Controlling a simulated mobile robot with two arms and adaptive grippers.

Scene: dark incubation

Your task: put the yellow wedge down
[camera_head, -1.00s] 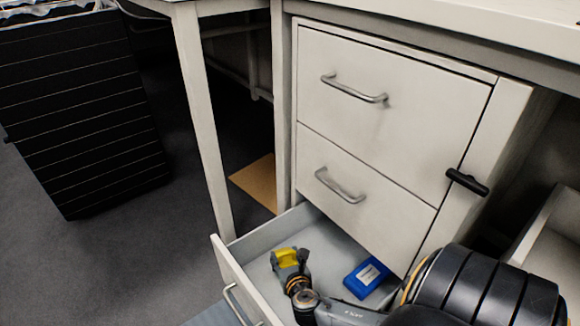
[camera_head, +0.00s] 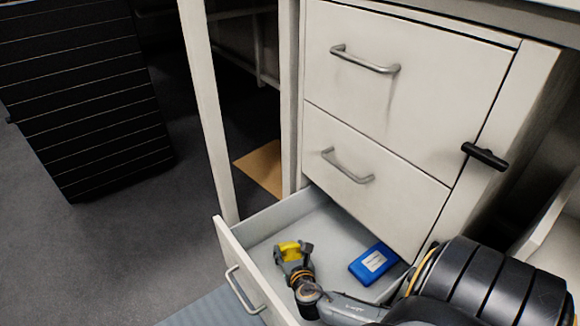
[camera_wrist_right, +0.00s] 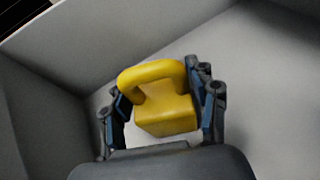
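The yellow wedge (camera_head: 289,247), a block with a looped handle, is at the fingertips of my right gripper (camera_head: 293,254), inside the open drawer (camera_head: 313,222). In the right wrist view the wedge (camera_wrist_right: 166,113) sits between the two blue-padded fingers of the gripper (camera_wrist_right: 162,108). The fingers lie close along both its sides and appear shut on it, with the handle pointing away from the palm. Whether the wedge touches the drawer floor cannot be told. My left gripper is not in view.
A blue box (camera_head: 373,264) with a white label lies in the drawer, to the right of the wedge. The drawer front (camera_head: 238,266) and walls surround the gripper. Two closed drawers (camera_head: 395,85) stand above. Some drawer floor between wedge and box is bare.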

